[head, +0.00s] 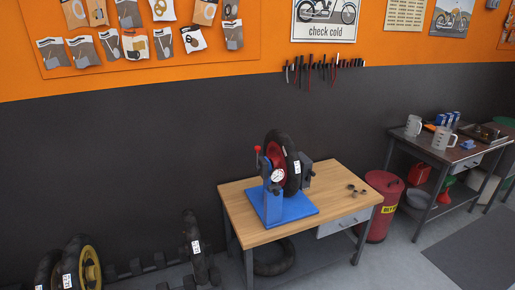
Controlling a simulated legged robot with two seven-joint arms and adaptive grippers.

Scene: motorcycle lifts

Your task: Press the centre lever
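A wheel stand with a blue base (283,207) sits on a wooden-topped table (245,230). It holds a black tyre (292,165) upright and has a round white gauge (278,176) at its front. A small red-tipped lever (257,150) stands up at the stand's left side. I see no other clear lever, and I cannot tell whether this one is the centre lever. Neither of my grippers is in view.
Small dark parts (357,190) lie on the table's right side. A red drum (379,205) stands right of the table. A metal bench (440,150) with mugs is further right. Tyres (83,265) stand at lower left. Grey floor is open in front on the right.

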